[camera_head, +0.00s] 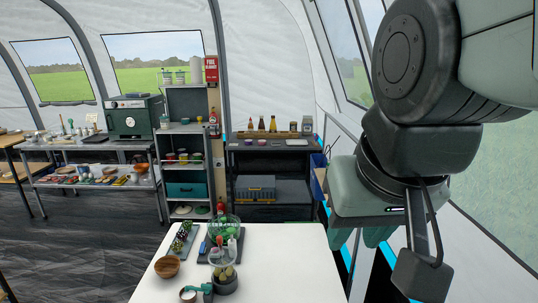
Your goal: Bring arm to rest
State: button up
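My arm fills the right side of the view, with its dark round joint at the top. My gripper (358,238) hangs below the green hand, to the right of the white table (290,278). Its two green fingers point down and a gap shows between them, with floor visible through it. I see nothing held between them. The fingers are partly hidden by the hand, and a dark block on a cable hangs at its right. The gripper appears apart from the table edge.
On the white table stand a wooden bowl (167,267), a glass jar (223,262), a green bowl (222,230), a tray of greens (183,240) and a small white cup (188,294). The table's right part is clear. Shelves (272,175) and the tent wall lie beyond.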

jog(key=s, duration=0.2)
jog(key=s+d+f, duration=0.1)
dwell(1.0)
